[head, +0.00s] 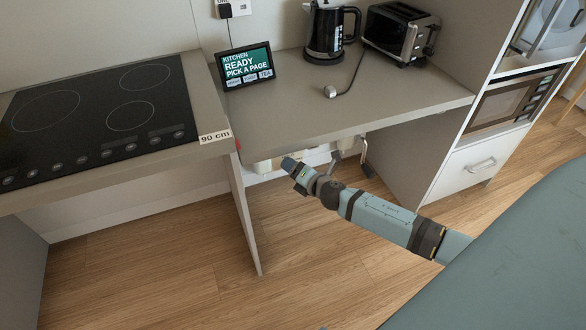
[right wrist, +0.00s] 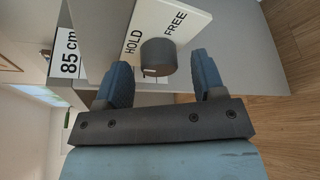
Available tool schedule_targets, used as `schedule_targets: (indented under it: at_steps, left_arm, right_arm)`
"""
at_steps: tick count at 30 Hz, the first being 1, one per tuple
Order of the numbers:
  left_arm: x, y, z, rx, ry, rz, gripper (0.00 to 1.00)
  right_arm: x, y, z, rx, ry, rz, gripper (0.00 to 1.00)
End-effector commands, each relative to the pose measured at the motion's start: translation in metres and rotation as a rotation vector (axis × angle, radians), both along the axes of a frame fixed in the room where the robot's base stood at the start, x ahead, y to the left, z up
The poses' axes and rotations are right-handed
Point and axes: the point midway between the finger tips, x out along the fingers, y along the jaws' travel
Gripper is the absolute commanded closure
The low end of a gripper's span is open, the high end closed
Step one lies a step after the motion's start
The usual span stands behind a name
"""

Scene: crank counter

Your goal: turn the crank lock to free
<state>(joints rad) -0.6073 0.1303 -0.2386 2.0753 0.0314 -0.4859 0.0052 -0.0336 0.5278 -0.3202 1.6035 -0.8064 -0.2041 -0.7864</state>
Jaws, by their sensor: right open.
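The crank lock is a dark grey round knob (right wrist: 158,56) on a white plate (right wrist: 196,22) in the right wrist view. The plate reads HOLD at the left and FREE at the right. I cannot tell which word the knob is set to. My right gripper (right wrist: 160,74) is open, its two blue fingers spread to either side of the knob; I cannot tell whether they touch it. In the head view my right gripper (head: 291,165) is at the front edge of the lower counter (head: 330,115), and the knob is hidden there. My left gripper is not in view.
A metal crank handle (head: 366,158) hangs under the counter, right of my right gripper. The counter bears a tablet (head: 246,67), a kettle (head: 325,32), a toaster (head: 398,33) and a loose plug (head: 331,91). A hob (head: 100,110) is at the left. The wood floor (head: 320,260) is clear.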

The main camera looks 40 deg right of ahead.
Motion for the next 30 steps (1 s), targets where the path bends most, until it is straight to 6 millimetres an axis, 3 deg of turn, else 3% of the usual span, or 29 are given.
schedule_targets:
  at_steps: [11,15,18,30]
  left_arm:
    - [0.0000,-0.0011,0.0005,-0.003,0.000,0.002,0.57]
    - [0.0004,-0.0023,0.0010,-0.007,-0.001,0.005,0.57]
    - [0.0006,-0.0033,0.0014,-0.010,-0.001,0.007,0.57]
    - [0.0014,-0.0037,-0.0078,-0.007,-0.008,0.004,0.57]
  right_arm:
    - [0.0057,0.0011,-0.0011,0.000,0.001,0.001,0.37]
    - [0.0056,0.0010,-0.0011,0.000,0.001,0.001,0.69]
    - [0.0055,0.0009,-0.0011,0.000,0.000,0.000,0.86]
    - [0.0055,0.0008,-0.0047,0.072,-0.018,0.000,0.86]
